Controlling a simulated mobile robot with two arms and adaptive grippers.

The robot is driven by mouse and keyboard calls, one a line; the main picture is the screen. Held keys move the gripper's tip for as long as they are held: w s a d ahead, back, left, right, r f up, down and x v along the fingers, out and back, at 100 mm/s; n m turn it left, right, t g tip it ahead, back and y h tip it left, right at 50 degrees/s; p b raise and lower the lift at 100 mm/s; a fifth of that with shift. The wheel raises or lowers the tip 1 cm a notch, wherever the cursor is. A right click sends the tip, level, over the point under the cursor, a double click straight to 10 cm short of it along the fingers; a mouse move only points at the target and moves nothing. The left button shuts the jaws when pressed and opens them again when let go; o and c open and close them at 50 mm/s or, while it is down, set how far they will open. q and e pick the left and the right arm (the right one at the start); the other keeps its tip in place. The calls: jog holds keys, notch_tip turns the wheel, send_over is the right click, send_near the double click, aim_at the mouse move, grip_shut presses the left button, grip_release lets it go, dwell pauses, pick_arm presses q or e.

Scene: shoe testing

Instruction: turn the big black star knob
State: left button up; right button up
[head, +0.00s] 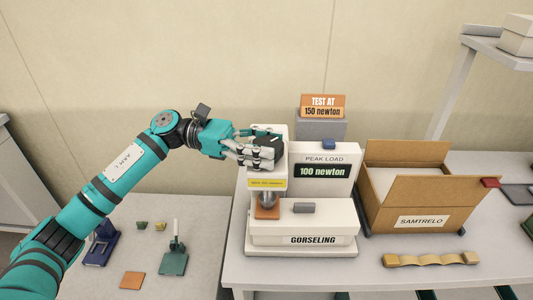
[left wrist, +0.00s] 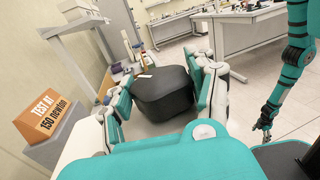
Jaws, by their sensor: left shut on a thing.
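The big black star knob (left wrist: 165,95) sits on top of the white GORSELING testing machine (head: 303,226). In the left wrist view it fills the space between my fingers. In the head view only a dark part of the knob (head: 269,141) shows, behind my fingers. My left gripper (head: 262,152) is shut on the knob, with fingers on both sides of it. The machine's display (head: 322,171) reads 100 newton under PEAK LOAD. An orange sign (head: 322,106) says TEST AT 150 newton. My right gripper (left wrist: 265,127) hangs at the right of the left wrist view, too small to judge.
An open cardboard box (head: 421,202) marked SAMTRELO stands right of the machine. A wavy tan piece (head: 430,260) lies in front of it. An orange square (head: 132,281) and a small green stand (head: 174,261) are on the lower left table. A shelf rises at the right.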

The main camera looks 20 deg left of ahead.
pick_arm(q)
jog(key=shift+r, duration=0.1)
jog(key=o, duration=1.2)
jog(key=shift+c, duration=0.2)
jog(key=a, duration=1.2)
jog(key=shift+s, duration=0.2)
